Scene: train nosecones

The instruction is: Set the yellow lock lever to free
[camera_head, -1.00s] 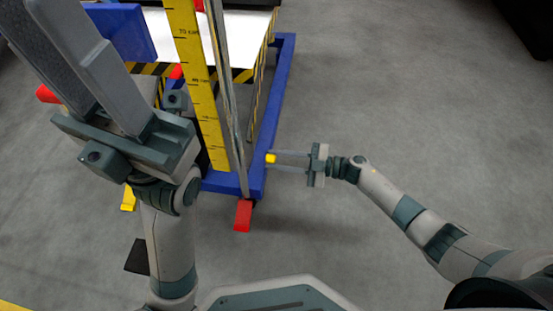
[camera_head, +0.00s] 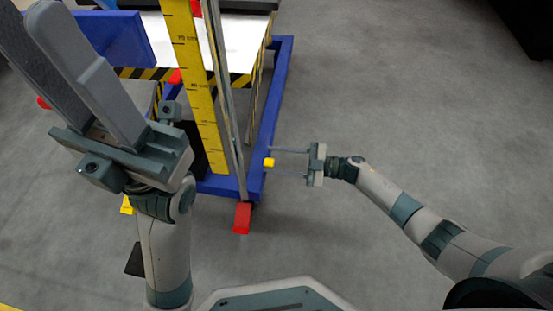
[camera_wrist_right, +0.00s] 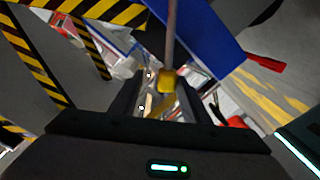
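The yellow lock lever (camera_head: 268,162) is a small yellow block beside the lower corner of the blue cart frame in the head view. It also shows in the right wrist view (camera_wrist_right: 167,81), below a grey rod. My right gripper (camera_head: 271,162) is open, its two thin fingers on either side of the lever. In the right wrist view the lever sits between the fingertips, with no clear contact. My left gripper (camera_head: 45,25) is raised at the upper left of the head view, its fingers close together, holding nothing visible.
The blue cart frame (camera_head: 279,85) carries a tall yellow ruler (camera_head: 190,75) and a metal post (camera_head: 226,95). A red foot (camera_head: 242,217) sits at its near corner. Black-and-yellow striped edges (camera_wrist_right: 90,55) are close by. Floor to the right is clear.

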